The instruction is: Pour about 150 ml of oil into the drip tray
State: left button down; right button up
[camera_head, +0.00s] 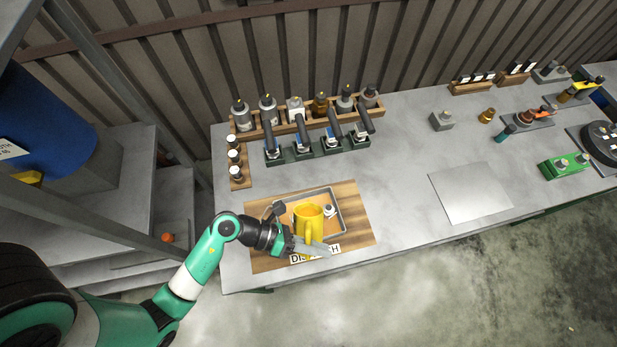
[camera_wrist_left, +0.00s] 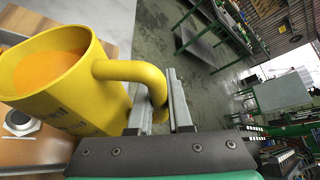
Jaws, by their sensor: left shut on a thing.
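A yellow jug (camera_head: 307,218) is over the grey rectangular tray (camera_head: 341,212) on the wooden board at the bench's front left. My left gripper (camera_head: 303,245) is shut on the jug's handle. In the left wrist view, the gripper's fingers (camera_wrist_left: 160,112) are on either side of the lower handle of the jug (camera_wrist_left: 75,105). Orange oil (camera_wrist_left: 50,70) shows inside the jug, below its rim. The jug looks about upright, and no stream of oil shows. Whether its base touches the tray is hidden. My right gripper is out of view.
A small metal fitting (camera_head: 328,211) lies in the tray beside the jug. The wooden board (camera_head: 358,220) has a partly covered label. Behind it stand a bottle rack (camera_head: 308,112) and several dark hand tools in green holders. The bench is bare between the board and the pale sheet (camera_head: 470,192).

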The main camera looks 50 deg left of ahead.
pick_arm(q)
jog(key=shift+w+a+r+n+h, duration=0.3)
jog(key=shift+a+r+n+h, duration=0.15)
jog(key=shift+n, duration=0.35)
dwell(4.4)
jog(key=shift+w+a+r+n+g+h, duration=0.1)
jog(key=shift+w+a+n+g+h, duration=0.1)
jog(key=shift+n+g+h, duration=0.1)
dwell(2.5)
